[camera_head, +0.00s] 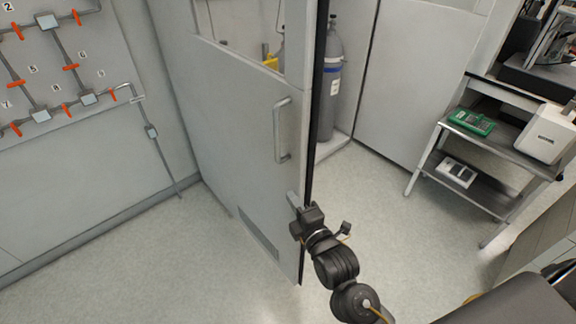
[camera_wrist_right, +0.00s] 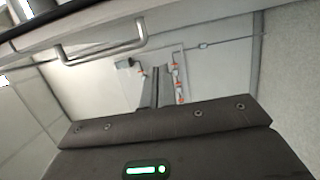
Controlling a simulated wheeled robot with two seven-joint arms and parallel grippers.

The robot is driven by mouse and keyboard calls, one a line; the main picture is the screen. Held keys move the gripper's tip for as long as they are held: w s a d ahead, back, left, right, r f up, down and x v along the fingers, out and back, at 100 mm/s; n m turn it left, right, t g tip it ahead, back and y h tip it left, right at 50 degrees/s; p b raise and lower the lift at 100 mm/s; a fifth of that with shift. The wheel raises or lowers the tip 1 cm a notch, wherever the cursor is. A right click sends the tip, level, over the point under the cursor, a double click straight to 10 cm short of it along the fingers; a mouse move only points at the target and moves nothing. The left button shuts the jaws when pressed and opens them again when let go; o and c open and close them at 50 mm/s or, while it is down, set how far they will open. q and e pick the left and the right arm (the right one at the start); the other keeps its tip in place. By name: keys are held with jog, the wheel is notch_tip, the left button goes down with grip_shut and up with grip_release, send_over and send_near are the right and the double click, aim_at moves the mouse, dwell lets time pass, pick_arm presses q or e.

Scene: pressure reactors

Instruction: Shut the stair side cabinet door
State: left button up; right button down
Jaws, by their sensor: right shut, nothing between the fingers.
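The grey cabinet door (camera_head: 235,130) stands open in the head view, its free edge toward me, with a metal bar handle (camera_head: 283,130) on its face. Through the gap beside its edge a grey gas cylinder (camera_head: 328,90) shows inside the cabinet. My right gripper (camera_head: 293,200) is shut and empty, at the door's free edge below the handle; I cannot tell whether it touches. In the right wrist view the closed fingers (camera_wrist_right: 155,88) show, with the door handle (camera_wrist_right: 102,45) above left. My left gripper is not in view.
A wall panel with orange-handled valves (camera_head: 45,60) is at the left. A metal shelf cart (camera_head: 480,140) with a green device (camera_head: 472,122) and a white box stands at the right. The floor (camera_head: 140,265) left of the door is clear.

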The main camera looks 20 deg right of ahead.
aim_at(288, 168)
jog(key=shift+w+d+r+p, duration=0.1)
jog(key=shift+w+d+p, duration=0.4)
jog(key=shift+w, duration=1.4)
jog(key=shift+w+d+p, duration=0.3)
jog(key=shift+w+p, duration=0.35)
jog(key=shift+w, duration=1.25)
jog(key=shift+w+d+r+p, duration=0.1)
jog(key=shift+w+d+p, duration=0.4)
jog(key=shift+w, duration=1.4)
jog(key=shift+a, duration=0.1)
